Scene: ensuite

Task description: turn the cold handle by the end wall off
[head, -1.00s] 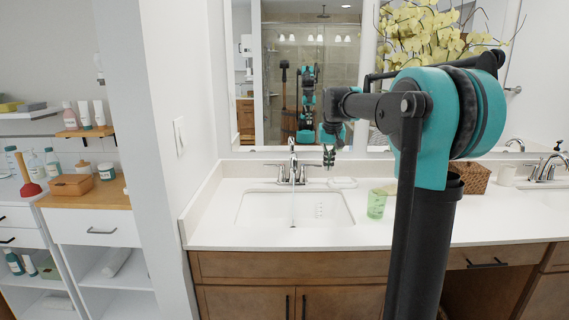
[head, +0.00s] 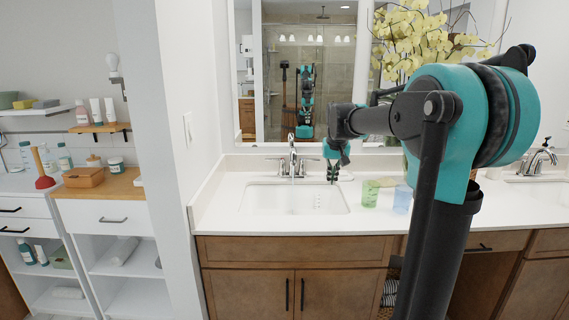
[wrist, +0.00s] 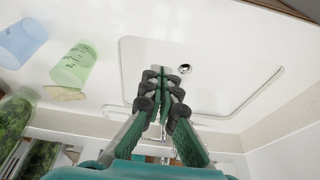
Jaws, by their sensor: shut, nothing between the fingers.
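The chrome faucet (head: 292,160) stands behind the sink (head: 260,200) nearest the end wall, with a lever handle on each side. The left handle (head: 274,159) is on the wall side. The right handle (head: 311,160) is close to my gripper. I cannot tell by marking which is cold. In the wrist view my shut fingers (wrist: 162,72) hang over the sink edge and largely hide the faucet.
A green cup (head: 370,193) and a blue cup (head: 402,198) stand on the counter right of the sink. The end wall (head: 188,130) rises at the left. A mirror (head: 245,60) hangs behind the faucet. A second faucet (head: 540,158) is far right.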

